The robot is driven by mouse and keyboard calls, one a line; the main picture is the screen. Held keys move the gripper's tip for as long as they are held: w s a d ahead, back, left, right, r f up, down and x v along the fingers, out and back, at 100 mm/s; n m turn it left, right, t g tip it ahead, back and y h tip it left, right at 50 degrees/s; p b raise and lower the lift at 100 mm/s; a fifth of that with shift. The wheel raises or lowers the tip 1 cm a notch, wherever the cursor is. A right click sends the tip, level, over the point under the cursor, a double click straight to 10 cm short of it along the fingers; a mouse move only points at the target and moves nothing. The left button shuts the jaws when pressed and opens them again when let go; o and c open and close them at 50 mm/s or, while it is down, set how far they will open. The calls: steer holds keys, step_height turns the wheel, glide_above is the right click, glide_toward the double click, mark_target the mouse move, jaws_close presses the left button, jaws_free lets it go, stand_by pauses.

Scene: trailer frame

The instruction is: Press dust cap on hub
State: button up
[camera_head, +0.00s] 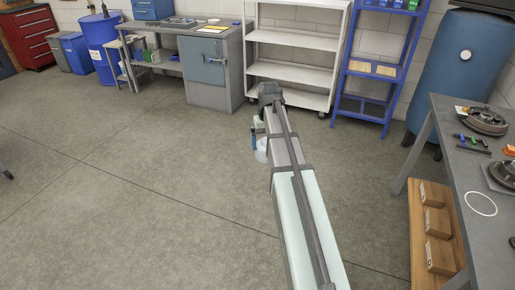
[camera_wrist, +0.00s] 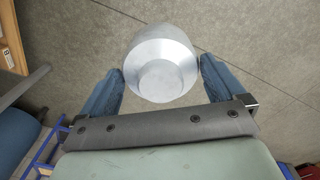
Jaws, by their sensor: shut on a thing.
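The dust cap (camera_wrist: 161,62) is a silvery, stepped round cup. In the wrist view it sits between the two blue fingers of my gripper (camera_wrist: 161,76), which is shut on it. In the head view the pale cap (camera_head: 262,154) hangs at the end of my arm, above open floor and well left of the workbench; my gripper (camera_head: 256,139) is partly hidden by the arm. On the workbench at the right are a dark round hub-like part (camera_head: 484,120) and a second one (camera_head: 504,174), cut off by the picture edge. I cannot tell which is the hub.
The grey workbench (camera_head: 492,225) also carries a white ring (camera_head: 481,204) and small green and blue items (camera_head: 472,142). A white shelf (camera_head: 296,73), blue rack (camera_head: 378,60) and blue tank (camera_head: 452,68) line the back.

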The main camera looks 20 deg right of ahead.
steer(key=s+d+r+m, duration=0.1)
steer(key=d+r, duration=0.1)
steer(key=d, duration=1)
steer(key=s+d+r+m, duration=0.1)
steer(key=d+r, duration=0.1)
steer(key=d, duration=1)
steer(key=s+d+r+m, duration=0.1)
steer(key=s+d, duration=0.3)
steer(key=d, duration=0.7)
steer(key=s+d+r+m, duration=0.15)
steer(key=s+d, duration=0.35)
steer(key=d, duration=0.6)
steer(key=s+d+r+m, duration=0.1)
steer(key=s+d+r, duration=0.2)
steer(key=s+d, duration=0.9)
steer(key=s+d+r+m, duration=0.2)
steer(key=s+d, duration=0.7)
steer(key=s, duration=0.5)
steer(key=s+d+r+m, duration=0.1)
steer(key=s+d+r, duration=0.2)
steer(key=s+d, duration=0.9)
steer(key=shift+s+a+f, duration=0.1)
steer(key=shift+a+f, duration=0.1)
steer(key=shift+f, duration=0.85)
steer(key=shift+s+a+f, duration=0.1)
steer(key=shift+a+f, duration=0.1)
steer(key=shift+f, duration=0.9)
steer(key=shift+s+a+f, duration=0.1)
steer(key=shift+a+f, duration=0.1)
steer(key=shift+f, duration=0.85)
